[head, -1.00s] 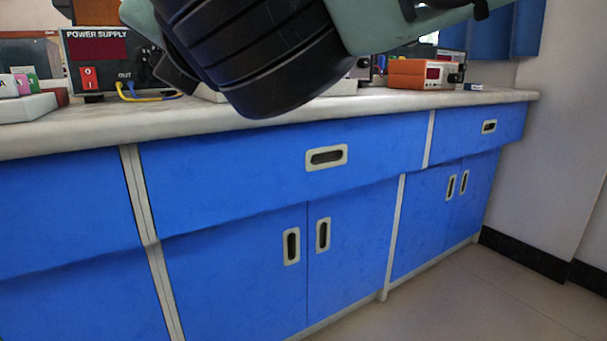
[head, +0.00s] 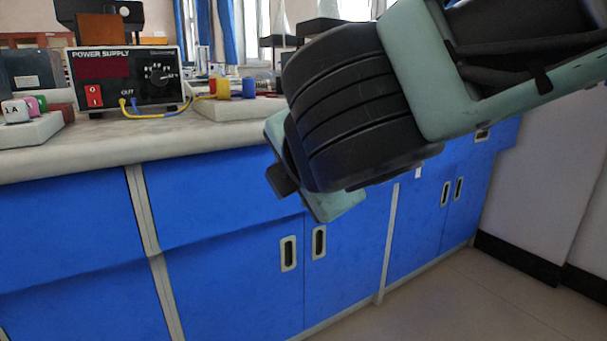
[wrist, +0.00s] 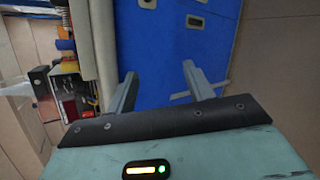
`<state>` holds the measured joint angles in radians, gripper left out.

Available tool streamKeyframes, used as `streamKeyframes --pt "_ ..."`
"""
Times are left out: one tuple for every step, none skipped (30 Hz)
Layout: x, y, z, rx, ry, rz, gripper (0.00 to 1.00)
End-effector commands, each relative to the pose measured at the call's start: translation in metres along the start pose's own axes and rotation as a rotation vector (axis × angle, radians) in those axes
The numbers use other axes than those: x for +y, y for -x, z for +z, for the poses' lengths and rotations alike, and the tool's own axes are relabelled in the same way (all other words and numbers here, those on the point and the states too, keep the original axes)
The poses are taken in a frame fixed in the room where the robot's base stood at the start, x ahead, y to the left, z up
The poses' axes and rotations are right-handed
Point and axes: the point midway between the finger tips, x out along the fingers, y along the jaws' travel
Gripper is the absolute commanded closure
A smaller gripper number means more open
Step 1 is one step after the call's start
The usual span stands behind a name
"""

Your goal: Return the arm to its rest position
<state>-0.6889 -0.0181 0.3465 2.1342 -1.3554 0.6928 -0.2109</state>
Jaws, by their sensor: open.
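In the wrist view, my gripper (wrist: 160,88) is open and empty, with its two grey fingers apart in front of the blue cabinet fronts (wrist: 180,40). In the head view, my arm's black, ribbed and pale green links hang in front of the bench at right of centre. The gripper's fingers cannot be made out clearly there.
The bench top (head: 110,150) runs along the left, above blue cabinets (head: 220,210). On it stand a power supply (head: 130,85) with yellow and blue leads and a white block with coloured posts (head: 235,88). Floor (head: 440,300) is clear at lower right.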

Motion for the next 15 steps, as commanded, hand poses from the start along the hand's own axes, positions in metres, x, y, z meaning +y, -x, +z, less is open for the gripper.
streamKeyframes --pt "-0.019 0.002 0.011 -0.007 -0.086 -0.09 0.48" --pt "-0.034 0.003 0.015 -0.01 -0.146 -0.146 0.48" --pt "-0.054 0.006 0.02 -0.018 -0.229 -0.224 0.48" --pt "-0.069 0.009 0.023 -0.025 -0.291 -0.281 0.48" --pt "-0.083 0.012 0.025 -0.034 -0.356 -0.336 0.48" --pt "-0.101 0.018 0.028 -0.047 -0.442 -0.409 0.48" --pt "-0.115 0.022 0.029 -0.059 -0.507 -0.463 0.48" --pt "-0.127 0.028 0.03 -0.073 -0.574 -0.516 0.48" --pt "-0.143 0.036 0.031 -0.092 -0.662 -0.585 0.48" --pt "-0.154 0.042 0.031 -0.107 -0.726 -0.634 0.48" --pt "-0.164 0.048 0.03 -0.123 -0.789 -0.679 0.48" --pt "-0.175 0.056 0.029 -0.144 -0.869 -0.735 0.48" --pt "-0.183 0.062 0.028 -0.16 -0.926 -0.774 0.48" --pt "-0.19 0.068 0.027 -0.176 -0.98 -0.81 0.48" --pt "-0.198 0.075 0.025 -0.197 -1.049 -0.855 0.48"
